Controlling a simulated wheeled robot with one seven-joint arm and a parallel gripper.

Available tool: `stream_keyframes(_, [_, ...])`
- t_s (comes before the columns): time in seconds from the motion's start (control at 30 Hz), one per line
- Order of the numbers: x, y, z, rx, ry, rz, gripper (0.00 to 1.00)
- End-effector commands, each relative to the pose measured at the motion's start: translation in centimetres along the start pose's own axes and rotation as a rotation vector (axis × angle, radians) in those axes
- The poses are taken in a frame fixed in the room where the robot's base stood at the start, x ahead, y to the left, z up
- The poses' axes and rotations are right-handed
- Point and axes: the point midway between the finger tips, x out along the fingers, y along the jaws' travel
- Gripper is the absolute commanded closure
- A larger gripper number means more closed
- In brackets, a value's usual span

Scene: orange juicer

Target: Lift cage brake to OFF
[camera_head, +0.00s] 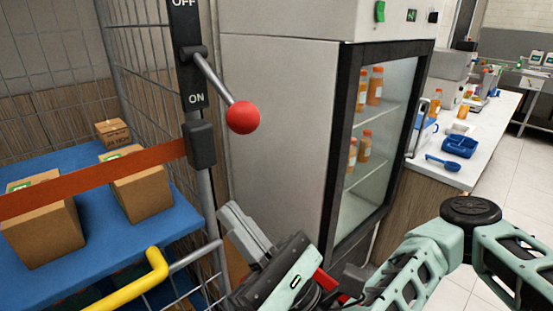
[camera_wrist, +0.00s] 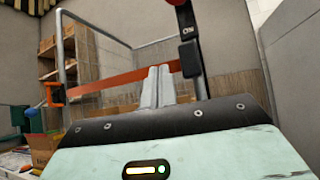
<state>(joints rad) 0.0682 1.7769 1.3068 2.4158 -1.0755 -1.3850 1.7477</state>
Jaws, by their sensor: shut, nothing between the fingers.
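The cage brake is a grey lever (camera_head: 218,80) with a red ball knob (camera_head: 242,117), hinged on a black plate (camera_head: 190,20) on the cage post. The plate reads OFF at the top and ON at the bottom. The lever slants down, with its knob slightly below the ON label. My gripper (camera_head: 232,218) is shut and empty, below the knob and apart from it. In the wrist view my shut fingers (camera_wrist: 158,86) point toward the cage, left of the plate's ON end (camera_wrist: 187,30). Only a bit of the knob (camera_wrist: 177,2) shows at the top edge there.
An orange strap (camera_head: 95,180) runs from a black block (camera_head: 200,145) across the cage front. Cardboard boxes (camera_head: 143,195) stand on a blue shelf (camera_head: 80,255) behind it. A yellow handle (camera_head: 140,285) juts out below. A fridge (camera_head: 280,130) with bottles stands close on the right.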

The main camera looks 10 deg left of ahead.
Motion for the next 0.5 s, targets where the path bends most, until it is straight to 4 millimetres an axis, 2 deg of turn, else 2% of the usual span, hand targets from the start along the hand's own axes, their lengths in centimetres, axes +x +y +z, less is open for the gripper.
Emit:
stream_keyframes(0.13, [-0.4,-1.7,0.1,0.052,-0.033,-0.079,1.00])
stream_keyframes(0.5, [-0.3,-1.9,0.3,0.058,-0.038,-0.087,1.00])
